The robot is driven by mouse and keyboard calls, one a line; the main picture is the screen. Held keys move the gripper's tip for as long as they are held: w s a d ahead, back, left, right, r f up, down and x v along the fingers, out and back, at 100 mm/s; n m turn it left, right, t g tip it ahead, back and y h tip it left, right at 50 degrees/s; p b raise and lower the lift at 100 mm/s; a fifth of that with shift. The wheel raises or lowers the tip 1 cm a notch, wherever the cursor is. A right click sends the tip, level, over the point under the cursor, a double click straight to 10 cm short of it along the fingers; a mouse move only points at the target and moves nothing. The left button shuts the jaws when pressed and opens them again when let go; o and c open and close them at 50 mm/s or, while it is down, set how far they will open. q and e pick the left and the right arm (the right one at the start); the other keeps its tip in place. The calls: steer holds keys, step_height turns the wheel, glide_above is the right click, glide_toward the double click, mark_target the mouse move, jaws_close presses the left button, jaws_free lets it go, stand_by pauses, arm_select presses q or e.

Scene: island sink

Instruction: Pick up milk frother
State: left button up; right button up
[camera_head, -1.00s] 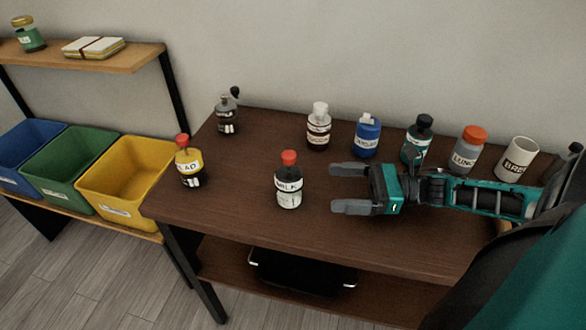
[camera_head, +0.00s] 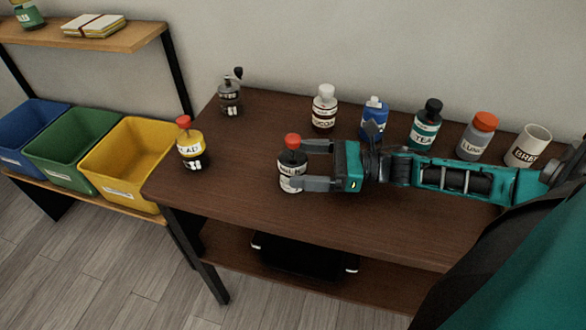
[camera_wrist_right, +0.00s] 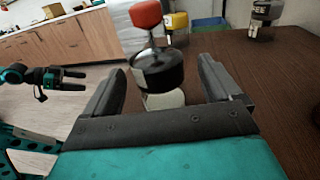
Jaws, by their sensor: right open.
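The milk frother (camera_head: 289,159) is a dark, white-labelled jar with a red knob, upright on the brown table. In the right wrist view its red knob, thin rod and black lid (camera_wrist_right: 158,70) show between the fingers. My right gripper (camera_head: 297,165) is open, level, with its fingers on either side of the frother, near their tips. A gap shows between the frother and each finger in the right wrist view. The near finger hides part of the label. My left gripper (camera_wrist_right: 80,79) shows at the left of the right wrist view, open and empty, away from the frother.
A yellow jar with a red knob (camera_head: 192,150) stands left of the frother. A grinder (camera_head: 230,97), white-capped bottle (camera_head: 324,110), blue bottle (camera_head: 373,120), tea bottle (camera_head: 425,130), orange-lidded jar (camera_head: 477,137) and white mug (camera_head: 528,147) line the back. The front left tabletop is clear.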

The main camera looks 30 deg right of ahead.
mark_target(285, 161)
steer(key=shift+x, duration=2.15)
steer(key=shift+r, duration=0.15)
steer(key=shift+c, duration=0.5)
steer(key=c, duration=1)
steer(key=shift+r, duration=0.1)
steer(key=shift+c, duration=0.2)
